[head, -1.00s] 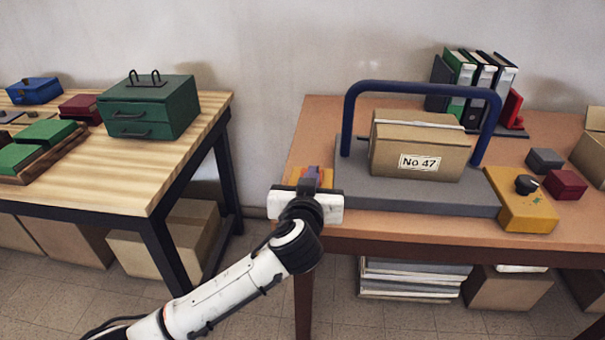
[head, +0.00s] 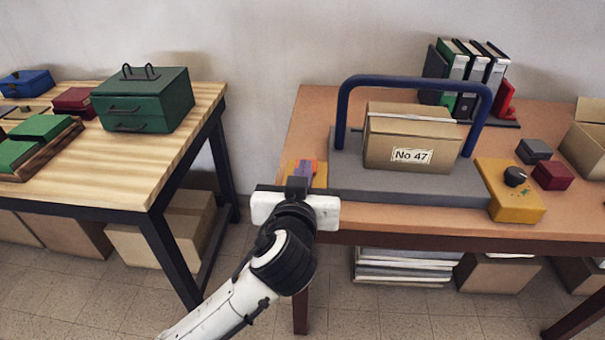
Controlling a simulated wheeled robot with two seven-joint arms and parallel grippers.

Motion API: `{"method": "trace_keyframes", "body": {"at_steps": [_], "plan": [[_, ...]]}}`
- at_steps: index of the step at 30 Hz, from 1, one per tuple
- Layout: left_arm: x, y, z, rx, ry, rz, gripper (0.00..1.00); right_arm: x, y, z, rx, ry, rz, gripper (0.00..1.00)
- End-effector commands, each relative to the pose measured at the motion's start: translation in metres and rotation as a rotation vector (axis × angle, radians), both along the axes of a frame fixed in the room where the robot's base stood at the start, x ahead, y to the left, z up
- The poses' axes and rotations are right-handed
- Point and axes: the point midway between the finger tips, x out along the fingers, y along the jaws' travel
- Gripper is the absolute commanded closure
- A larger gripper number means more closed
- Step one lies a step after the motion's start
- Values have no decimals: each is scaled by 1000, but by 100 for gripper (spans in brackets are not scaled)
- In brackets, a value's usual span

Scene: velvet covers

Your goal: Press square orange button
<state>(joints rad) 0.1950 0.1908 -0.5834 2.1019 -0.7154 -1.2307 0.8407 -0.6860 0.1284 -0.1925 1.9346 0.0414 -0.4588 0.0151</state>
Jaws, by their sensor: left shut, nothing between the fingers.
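A small yellow box (head: 321,179) sits at the left end of the right-hand table, beside the grey base. An orange patch (head: 313,166) shows on its top with a purple patch next to it. I cannot tell the orange patch's full shape, because my left gripper covers the near part of the box. My left gripper (head: 297,186) is shut and empty, at the table's front edge just in front of the yellow box. Whether its tips touch the box is hidden. My right gripper is not in view.
A blue arch (head: 414,82) stands on the grey base (head: 400,187) over a cardboard box (head: 408,138) marked No 47. A yellow box with a black knob (head: 515,204) is to the right. A wooden table (head: 180,130) with a green drawer box (head: 146,100) stands left, across a gap.

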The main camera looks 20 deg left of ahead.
Motion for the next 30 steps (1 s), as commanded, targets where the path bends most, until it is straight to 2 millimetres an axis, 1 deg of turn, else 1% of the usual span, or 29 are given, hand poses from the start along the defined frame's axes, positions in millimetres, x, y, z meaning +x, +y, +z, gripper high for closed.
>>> {"method": "trace_keyframes", "body": {"at_steps": [1,3,7,30], "plan": [[-8,-3,1,-3,-1,-1,100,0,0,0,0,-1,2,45],[-15,-5,4,-3,-2,-1,100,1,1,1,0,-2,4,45],[-24,-6,7,-1,-2,0,100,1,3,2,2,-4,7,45],[-25,-7,9,-1,-4,-1,100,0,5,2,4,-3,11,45]]}}
